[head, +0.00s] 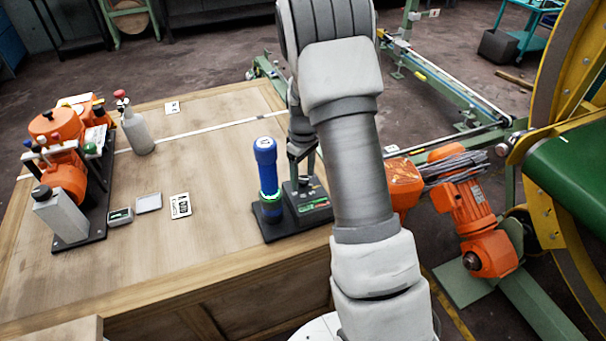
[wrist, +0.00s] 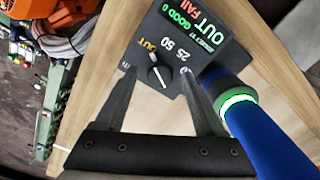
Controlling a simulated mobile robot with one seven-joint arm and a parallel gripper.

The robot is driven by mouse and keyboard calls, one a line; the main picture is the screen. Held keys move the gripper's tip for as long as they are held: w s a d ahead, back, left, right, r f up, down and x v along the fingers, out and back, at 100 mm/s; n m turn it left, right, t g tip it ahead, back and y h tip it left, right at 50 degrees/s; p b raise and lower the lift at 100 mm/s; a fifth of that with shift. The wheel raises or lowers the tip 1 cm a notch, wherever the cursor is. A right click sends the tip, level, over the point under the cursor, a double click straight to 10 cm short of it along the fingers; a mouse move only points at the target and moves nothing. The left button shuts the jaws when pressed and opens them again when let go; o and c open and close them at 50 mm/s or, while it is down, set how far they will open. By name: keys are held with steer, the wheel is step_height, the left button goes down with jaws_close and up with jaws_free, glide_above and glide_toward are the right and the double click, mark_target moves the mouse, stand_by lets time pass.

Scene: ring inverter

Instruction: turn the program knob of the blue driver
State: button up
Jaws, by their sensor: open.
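The blue driver (head: 266,165) stands upright on a dark base (head: 283,229) at the table's right edge, with a lit green ring; it also fills the lower right of the wrist view (wrist: 270,148). Beside it is a black control box (head: 318,206) with a display (wrist: 203,28) reading "OUT FAIL" and "GOOD 0". The program knob (wrist: 157,72) is small, dark, with a white pointer, among the marks OUT, 25 and 50. My gripper (wrist: 160,76) is open, its fingers on either side of the knob in the picture. I cannot tell whether they touch it.
The blue driver is close to my right finger in the wrist view.

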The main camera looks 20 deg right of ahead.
jaws_close()
steer(key=shift+m, duration=0.3)
steer(key=m, duration=0.3)
steer(key=shift+p, duration=0.35)
steer(key=shift+m+p, duration=0.3)
steer(key=shift+m, duration=1.8)
jaws_free()
